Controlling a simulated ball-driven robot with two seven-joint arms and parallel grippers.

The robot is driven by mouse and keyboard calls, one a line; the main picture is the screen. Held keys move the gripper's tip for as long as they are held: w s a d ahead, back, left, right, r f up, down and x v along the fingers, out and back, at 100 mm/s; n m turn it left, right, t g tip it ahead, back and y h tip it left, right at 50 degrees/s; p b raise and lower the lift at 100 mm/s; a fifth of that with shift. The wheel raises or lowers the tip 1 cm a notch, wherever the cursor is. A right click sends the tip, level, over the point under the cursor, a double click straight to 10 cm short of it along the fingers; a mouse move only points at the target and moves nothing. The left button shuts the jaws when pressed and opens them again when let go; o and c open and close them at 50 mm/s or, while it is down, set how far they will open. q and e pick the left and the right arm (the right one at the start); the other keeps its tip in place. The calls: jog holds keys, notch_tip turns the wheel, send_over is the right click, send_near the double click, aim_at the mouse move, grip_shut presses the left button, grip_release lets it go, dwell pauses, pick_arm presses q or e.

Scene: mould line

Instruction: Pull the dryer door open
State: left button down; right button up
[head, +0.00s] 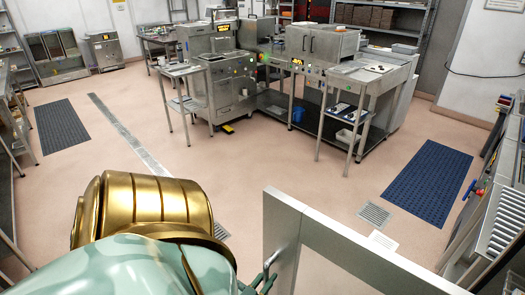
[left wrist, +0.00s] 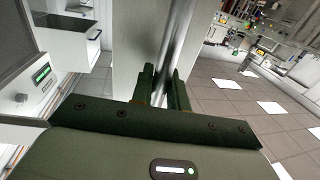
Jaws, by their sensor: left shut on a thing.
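The dryer door (head: 283,226), a pale grey metal frame, stands at the bottom middle and right of the head view. Floor shows through its window opening, so it seems to stand out into the room; how far it is open I cannot tell. My left gripper (head: 268,277) is at its left edge, mostly hidden behind my green arm. In the left wrist view the dark green fingers of my left gripper (left wrist: 161,88) are shut around a shiny upright handle bar (left wrist: 181,38), beside the pale door panel (left wrist: 136,48). My right gripper is not in view.
A cabinet front with a green-lit display (left wrist: 41,73) is at the left of the wrist view. Steel machines and benches (head: 300,75) stand farther back. A blue mat (head: 428,188) and a floor drain (head: 374,213) lie beyond the door. The middle floor is clear.

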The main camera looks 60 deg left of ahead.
pick_arm(q)
jog(key=shift+s, duration=0.15)
jog(key=c, duration=1.4)
grip_release()
jog(key=shift+c, duration=0.2)
jog(key=shift+s+d, duration=0.1)
jog(key=b+v, duration=0.2)
jog(key=v, duration=1.4)
jog(key=shift+b, duration=0.4)
